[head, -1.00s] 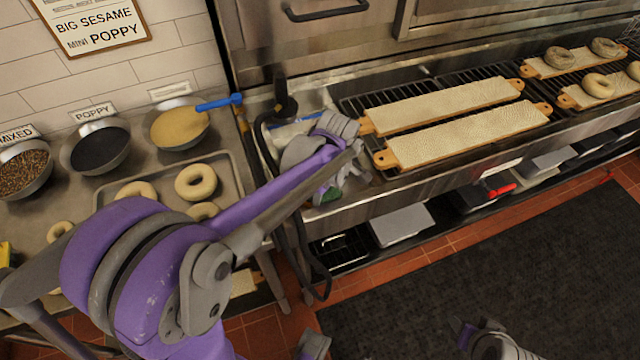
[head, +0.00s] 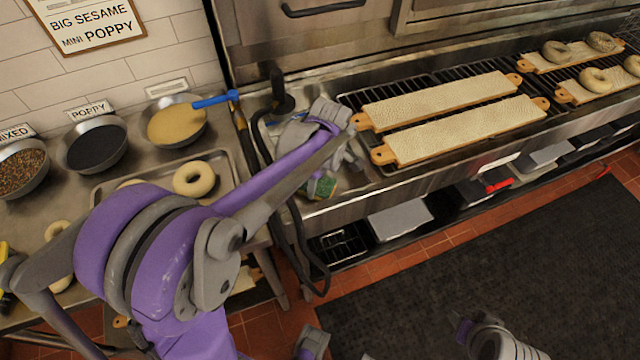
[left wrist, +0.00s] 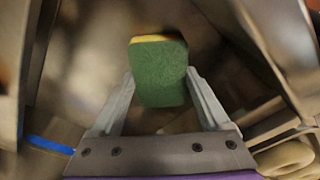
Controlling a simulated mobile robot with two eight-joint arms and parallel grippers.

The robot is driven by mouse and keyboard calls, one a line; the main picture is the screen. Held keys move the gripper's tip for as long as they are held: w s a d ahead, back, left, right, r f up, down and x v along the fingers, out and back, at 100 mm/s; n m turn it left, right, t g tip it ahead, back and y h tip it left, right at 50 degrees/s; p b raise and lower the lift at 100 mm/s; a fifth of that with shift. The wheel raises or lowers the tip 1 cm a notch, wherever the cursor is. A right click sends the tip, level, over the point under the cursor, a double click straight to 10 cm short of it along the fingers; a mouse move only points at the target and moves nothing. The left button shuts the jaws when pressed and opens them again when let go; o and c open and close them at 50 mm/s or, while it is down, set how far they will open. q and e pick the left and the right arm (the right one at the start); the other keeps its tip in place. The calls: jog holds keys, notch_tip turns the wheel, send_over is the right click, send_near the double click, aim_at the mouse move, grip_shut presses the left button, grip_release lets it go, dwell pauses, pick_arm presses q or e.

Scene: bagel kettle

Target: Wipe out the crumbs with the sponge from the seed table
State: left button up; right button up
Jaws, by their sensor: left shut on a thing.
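My left gripper (head: 338,172) is above the steel ledge between the seed table (head: 62,205) and the oven grates. It is shut on the sponge (head: 320,187), which is green with a yellow side. In the left wrist view the sponge (left wrist: 158,72) sits between the two fingers (left wrist: 160,100), green face towards the camera. My arm covers part of the seed table and its tray. I cannot make out any crumbs. My right gripper (head: 490,340) shows only in part at the bottom edge, and its fingers are not clear.
Bowls of mixed seed (head: 22,170), poppy (head: 95,146) and sesame (head: 176,124) stand along the wall. Bagels (head: 193,179) lie on a tray. Bagel boards (head: 440,98) rest on the grates. A dark hose (head: 290,215) hangs at the ledge.

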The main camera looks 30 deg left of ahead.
pick_arm(q)
jog(key=shift+r, duration=0.1)
jog(key=shift+r+p, duration=1.95)
jog(key=shift+r, duration=0.95)
pick_arm(e)
jog(key=shift+w+r, duration=0.2)
jog(key=shift+r, duration=0.55)
jog(key=shift+w+r, duration=0.15)
jog(key=shift+r, duration=0.6)
jog(key=shift+w+r, duration=0.2)
jog(key=shift+r, duration=0.55)
pick_arm(q)
jog(key=shift+r, duration=0.25)
notch_tip(320, 180, up, 2)
jog(key=shift+r+p, duration=0.25)
jog(key=shift+p, duration=0.6)
pick_arm(e)
jog(key=shift+w+r, duration=0.2)
jog(key=shift+r, duration=0.35)
jog(key=shift+w+r, duration=0.15)
jog(key=shift+r, duration=0.4)
